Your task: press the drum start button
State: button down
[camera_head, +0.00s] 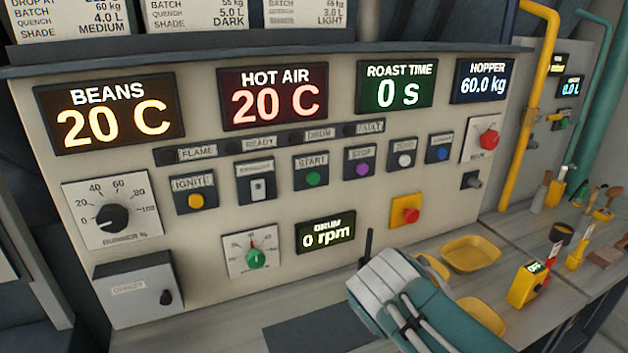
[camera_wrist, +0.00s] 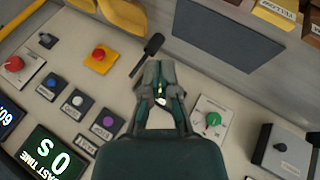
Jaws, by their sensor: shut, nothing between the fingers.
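The drum start button (camera_head: 313,179) is a round green button on a dark square plate labelled START, in the middle of the panel in the head view. A purple STOP button (camera_head: 362,169) is to its right; it also shows in the wrist view (camera_wrist: 107,123). The start button is not visible in the wrist view, where my gripper covers part of the panel. My gripper (camera_wrist: 159,82) is shut and empty, its fingers together in front of the panel. In the head view, its grey and teal body (camera_head: 400,290) is below and right of the start button, apart from it.
The DRUM display (camera_head: 325,233) reads 0 rpm. A red stop knob on yellow (camera_head: 404,210), a dark upright lever (camera_head: 368,246) and a green dial (camera_head: 256,258) are nearby. Yellow bowls (camera_head: 471,253) and tools stand on the bench at right.

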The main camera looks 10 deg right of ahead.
aim_at(313, 178)
jog(key=w+a+r+n+t+h, duration=0.2)
jog(key=w+n, duration=0.4)
jog(key=w, duration=0.3)
jog(key=w+a+r+n+t+h, duration=0.2)
jog(key=w+r+n+t, duration=0.3)
jog(key=w, duration=0.5)
jog(key=shift+a+n, duration=0.3)
jog(key=shift+n, duration=0.8)
jog(key=shift+r, duration=0.1)
jog(key=w+a, duration=0.1)
jog(key=w, duration=0.7)
jog(key=shift+w+a, duration=0.3)
jog(key=shift+w, duration=0.05)
jog(key=shift+w+r, duration=0.1)
jog(key=shift+w, duration=0.2)
